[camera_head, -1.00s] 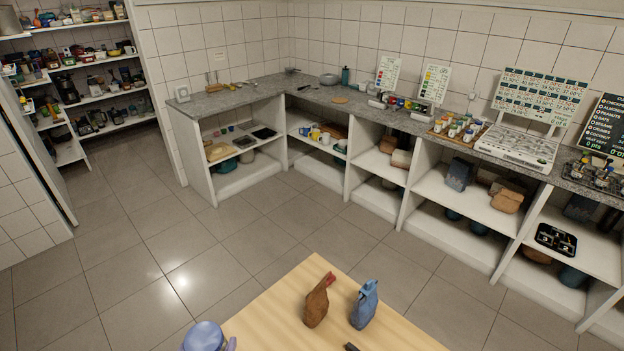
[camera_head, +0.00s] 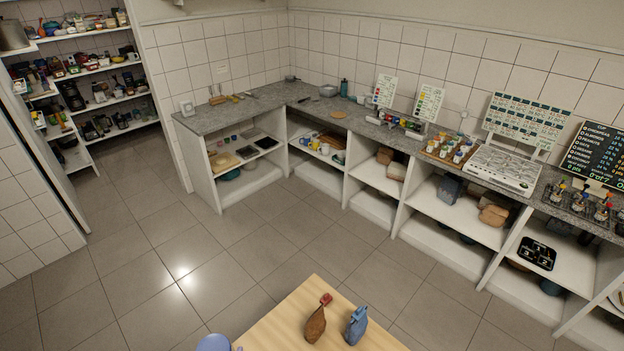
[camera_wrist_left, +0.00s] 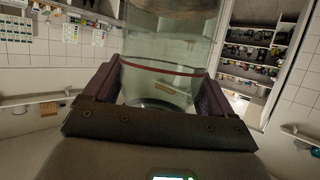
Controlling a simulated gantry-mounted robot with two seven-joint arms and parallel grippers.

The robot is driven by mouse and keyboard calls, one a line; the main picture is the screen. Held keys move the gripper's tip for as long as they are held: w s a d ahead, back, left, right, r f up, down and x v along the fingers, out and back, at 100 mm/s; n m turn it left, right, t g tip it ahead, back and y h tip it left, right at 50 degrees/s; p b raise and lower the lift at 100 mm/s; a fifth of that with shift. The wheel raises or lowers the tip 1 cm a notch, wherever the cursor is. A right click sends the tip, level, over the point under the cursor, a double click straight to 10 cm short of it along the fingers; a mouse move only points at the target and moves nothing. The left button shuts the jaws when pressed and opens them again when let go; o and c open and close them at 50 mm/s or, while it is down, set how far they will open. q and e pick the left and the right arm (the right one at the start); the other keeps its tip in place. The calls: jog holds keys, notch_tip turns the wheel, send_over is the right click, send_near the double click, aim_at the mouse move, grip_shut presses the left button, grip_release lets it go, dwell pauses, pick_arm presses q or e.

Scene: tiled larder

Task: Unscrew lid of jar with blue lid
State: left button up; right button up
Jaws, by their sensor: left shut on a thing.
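A clear glass jar (camera_wrist_left: 165,80) with a thin red band around it fills the middle of the left wrist view. My left gripper (camera_wrist_left: 157,88) is shut on it, with one purple-grey finger on each side. The jar's top end is cut off in that view. In the head view a round blue lid (camera_head: 213,343) shows at the bottom edge, beside the table's left corner, and what is below it is cut off. My right gripper is not in view.
A wooden table (camera_head: 275,325) holds a brown bag (camera_head: 316,324) and a blue bag (camera_head: 356,326) near its far corner. A grey counter (camera_head: 400,138) with open shelves runs along the tiled wall. Stocked larder shelves (camera_head: 98,103) stand at the left. The tiled floor between is clear.

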pick_arm(q)
jog(key=shift+s+r+p, duration=0.2)
jog(key=shift+r+p, duration=0.85)
jog(key=shift+r, duration=0.1)
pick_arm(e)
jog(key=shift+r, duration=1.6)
